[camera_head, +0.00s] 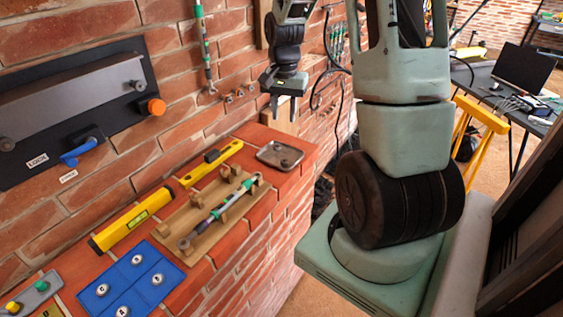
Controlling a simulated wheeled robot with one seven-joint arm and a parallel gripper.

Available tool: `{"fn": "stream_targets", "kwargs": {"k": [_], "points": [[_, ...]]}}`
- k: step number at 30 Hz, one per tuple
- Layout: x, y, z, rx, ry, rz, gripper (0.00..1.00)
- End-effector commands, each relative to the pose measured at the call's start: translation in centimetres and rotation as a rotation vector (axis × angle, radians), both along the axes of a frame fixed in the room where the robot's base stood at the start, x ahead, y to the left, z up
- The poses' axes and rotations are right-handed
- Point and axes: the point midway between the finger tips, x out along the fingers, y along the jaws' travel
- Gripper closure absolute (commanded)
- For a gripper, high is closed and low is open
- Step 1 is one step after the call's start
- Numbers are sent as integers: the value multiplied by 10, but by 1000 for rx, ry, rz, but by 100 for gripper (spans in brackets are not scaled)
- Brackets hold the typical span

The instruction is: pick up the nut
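I cannot clearly make out the nut. A small dark spot (285,163) in the shallow grey metal tray (265,154) may be it, but it is too small to tell. The tray lies on the far end of the brick ledge. My gripper (283,112) hangs above and beyond the tray, near the brick wall, with its fingers pointing down. Its two fingers are apart, and nothing shows between them.
A wooden stand (212,222) holds a green-and-grey wrench (222,208). A yellow level (133,221) lies along the wall. A blue tray (99,294) holds several lettered round pieces. A dark panel (27,165) with a blue lever (79,153) and orange knob (156,106) is on the wall.

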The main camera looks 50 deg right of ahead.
Motion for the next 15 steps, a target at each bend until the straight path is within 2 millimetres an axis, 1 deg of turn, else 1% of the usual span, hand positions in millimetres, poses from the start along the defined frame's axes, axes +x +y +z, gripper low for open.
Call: {"fn": "stream_targets", "kwargs": {"k": [1,3,9,12,15], "points": [[-1,1,-11,4,6,0,67],[-1,1,-26,5,5,1,67],[-1,1,-66,4,4,4,67],[0,1,-82,3,3,4,67],[0,1,-92,1,2,3,67]]}}
